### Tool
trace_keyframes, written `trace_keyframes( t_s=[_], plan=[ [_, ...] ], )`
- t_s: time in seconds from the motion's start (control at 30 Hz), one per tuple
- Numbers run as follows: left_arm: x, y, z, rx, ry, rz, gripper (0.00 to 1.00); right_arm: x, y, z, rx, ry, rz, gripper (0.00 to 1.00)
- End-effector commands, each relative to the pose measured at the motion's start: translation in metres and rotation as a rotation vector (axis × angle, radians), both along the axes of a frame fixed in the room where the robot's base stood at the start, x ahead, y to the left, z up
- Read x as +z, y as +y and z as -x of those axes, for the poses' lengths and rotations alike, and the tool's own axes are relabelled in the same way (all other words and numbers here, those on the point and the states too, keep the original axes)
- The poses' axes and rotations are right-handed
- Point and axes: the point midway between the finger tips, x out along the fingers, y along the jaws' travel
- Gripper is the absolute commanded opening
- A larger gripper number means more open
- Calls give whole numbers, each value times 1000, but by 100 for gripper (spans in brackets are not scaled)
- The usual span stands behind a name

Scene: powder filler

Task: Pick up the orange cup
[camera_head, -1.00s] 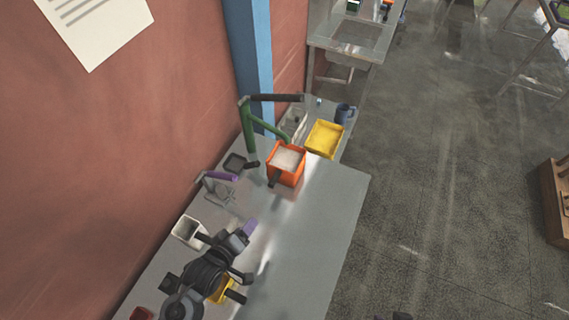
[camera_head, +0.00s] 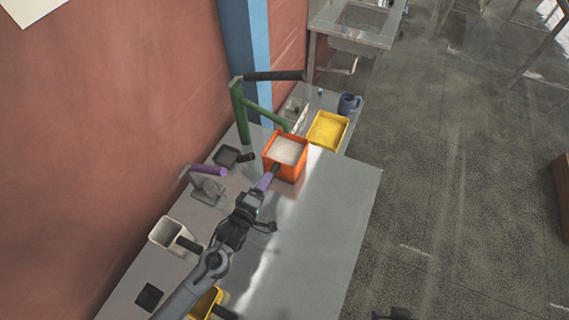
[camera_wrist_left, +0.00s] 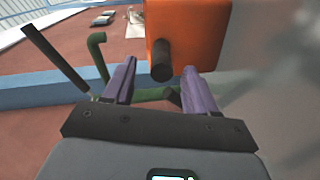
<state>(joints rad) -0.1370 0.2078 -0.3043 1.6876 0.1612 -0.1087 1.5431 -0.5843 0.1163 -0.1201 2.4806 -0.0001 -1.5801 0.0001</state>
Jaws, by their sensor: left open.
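The orange cup (camera_head: 284,161) is a square box full of white powder, standing on the grey table, with a dark handle facing my left gripper. My left gripper (camera_head: 270,178) has purple fingers and reaches up to the handle from the near side. In the left wrist view, the orange cup (camera_wrist_left: 188,35) is at the top, and its dark handle (camera_wrist_left: 162,62) points toward the gap between the open fingers of the left gripper (camera_wrist_left: 152,88). The handle is not gripped. My right gripper is not clearly in view.
A yellow tray (camera_head: 327,131) and a blue mug (camera_head: 348,104) stand behind the cup. A green frame with a dark lever (camera_head: 250,115), a black scoop (camera_head: 228,156), a purple-handled press (camera_head: 207,180) and a white cup (camera_head: 170,236) line the wall side. The table's right side is clear.

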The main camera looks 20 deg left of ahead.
Motion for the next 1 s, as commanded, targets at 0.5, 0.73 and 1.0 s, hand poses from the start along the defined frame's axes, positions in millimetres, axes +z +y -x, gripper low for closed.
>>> trace_keyframes(
  t_s=[0.5, 0.73, 1.0],
  plan=[
    [-12, -8, -40, 0, -1, -2, 57, -39, -1, -1, 4, -4, 5, 43],
    [-12, -10, -56, 0, 2, -1, 57, -48, -2, -2, 5, -3, 7, 43],
    [-10, -11, -56, 0, 2, -1, 55, -47, -2, -2, 4, -4, 7, 43]
  ],
)
